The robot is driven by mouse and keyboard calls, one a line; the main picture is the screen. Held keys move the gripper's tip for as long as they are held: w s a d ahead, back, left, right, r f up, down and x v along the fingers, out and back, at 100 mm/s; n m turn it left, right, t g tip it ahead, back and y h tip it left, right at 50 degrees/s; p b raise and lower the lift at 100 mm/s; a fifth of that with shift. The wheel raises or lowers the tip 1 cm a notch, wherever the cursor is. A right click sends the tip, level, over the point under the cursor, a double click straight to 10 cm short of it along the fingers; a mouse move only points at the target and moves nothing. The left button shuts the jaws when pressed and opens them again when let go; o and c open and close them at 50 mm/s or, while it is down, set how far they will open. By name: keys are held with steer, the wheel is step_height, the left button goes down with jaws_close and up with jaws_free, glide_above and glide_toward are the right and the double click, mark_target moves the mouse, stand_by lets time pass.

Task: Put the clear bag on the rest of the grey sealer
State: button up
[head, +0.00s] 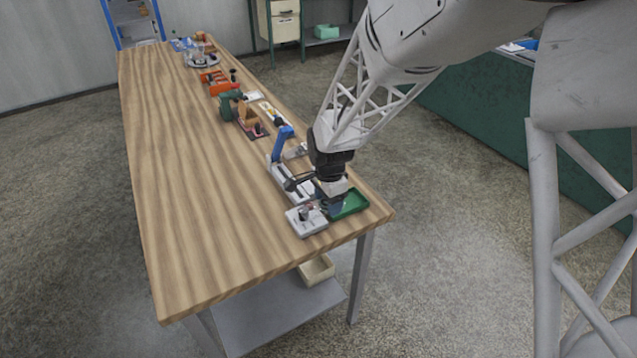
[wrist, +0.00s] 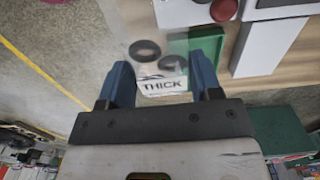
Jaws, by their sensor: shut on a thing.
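The clear bag (wrist: 149,28) shows in the wrist view between the two blue fingers of my gripper (wrist: 163,77). It holds black rings and carries a white label reading "THICK". My gripper is shut on it. In the head view my gripper (head: 333,204) points down over the near end of the bench, beside the green tray; I cannot make out the bag there. I cannot tell surely which is the sealer.
The green tray (head: 352,203) lies under and right of my gripper; it also shows behind the bag in the wrist view (wrist: 207,42). A green tool (head: 229,104) and orange holder (head: 214,80) stand farther back. The bench's left side (head: 195,180) is clear.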

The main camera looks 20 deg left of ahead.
steer(key=shift+s, duration=0.15)
steer(key=shift+a, duration=0.1)
steer(key=w+a, duration=0.2)
steer(key=w, duration=0.2)
steer(key=w+a+f, duration=0.1)
steer(key=w+a, duration=0.2)
steer(key=w, duration=0.2)
steer(key=w+a, duration=0.2)
steer(key=w, duration=0.3)
steer(key=shift+a+f, duration=0.25)
steer(key=shift+a, duration=0.1)
steer(key=shift+f, duration=0.1)
steer(key=shift+f, duration=1.65)
steer(key=shift+f, duration=0.15)
steer(key=o, duration=0.9)
